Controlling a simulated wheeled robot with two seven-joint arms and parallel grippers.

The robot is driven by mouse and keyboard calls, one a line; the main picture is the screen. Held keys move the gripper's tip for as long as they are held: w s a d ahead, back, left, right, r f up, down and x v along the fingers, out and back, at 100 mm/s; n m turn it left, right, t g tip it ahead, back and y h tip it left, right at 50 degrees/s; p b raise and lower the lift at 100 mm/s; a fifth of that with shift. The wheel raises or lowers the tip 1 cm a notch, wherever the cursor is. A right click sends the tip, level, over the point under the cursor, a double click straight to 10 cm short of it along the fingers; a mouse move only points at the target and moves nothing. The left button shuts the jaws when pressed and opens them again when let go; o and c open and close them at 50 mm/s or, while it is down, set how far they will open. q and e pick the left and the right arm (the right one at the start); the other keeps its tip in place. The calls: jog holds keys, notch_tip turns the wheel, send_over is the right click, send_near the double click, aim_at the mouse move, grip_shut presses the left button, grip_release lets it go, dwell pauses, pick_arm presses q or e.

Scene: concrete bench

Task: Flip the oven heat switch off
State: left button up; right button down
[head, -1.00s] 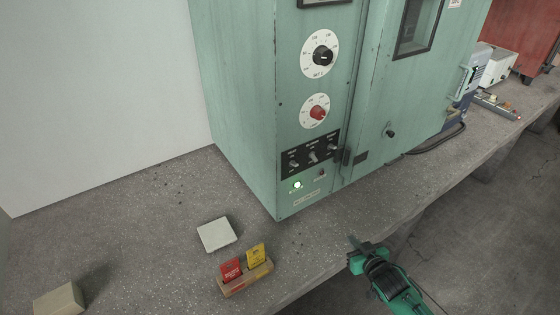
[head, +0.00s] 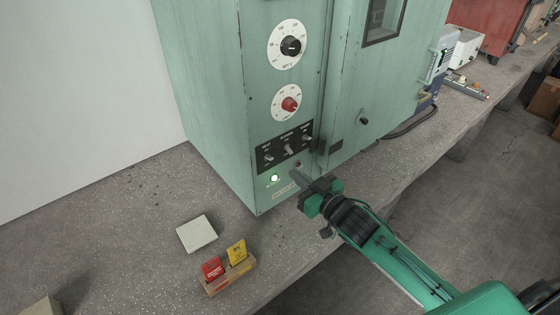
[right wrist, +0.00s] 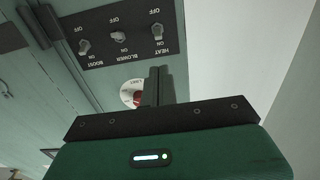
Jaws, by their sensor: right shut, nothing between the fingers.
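The heat switch (head: 268,156) is the leftmost of three toggles on the black switch panel (head: 284,149) of the green oven (head: 216,110). In the right wrist view the panel appears upside down, with the heat switch (right wrist: 156,32) on the right, between its OFF and ON marks. I cannot tell surely which way its lever points. A green lamp (head: 275,178) below the panel is lit. My right gripper (head: 298,178) is shut and empty, in front of the oven's lower front, below and right of the heat switch. Its fingers (right wrist: 160,85) appear apart from the switch. My left gripper is not in view.
A white dial (head: 288,44) and a red-knobbed dial (head: 287,103) sit above the panel. A card holder (head: 231,276) with red and yellow cards and a pale block (head: 197,234) lie on the bench (head: 130,225) at front left. A door knob (head: 364,121) is to the right.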

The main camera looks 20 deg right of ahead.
aim_at(269, 158)
jog(key=p+x, duration=0.2)
jog(key=x, duration=0.6)
jog(key=shift+w+r, duration=0.1)
jog(key=shift+p+x, duration=0.35)
jog(key=shift+x, duration=0.5)
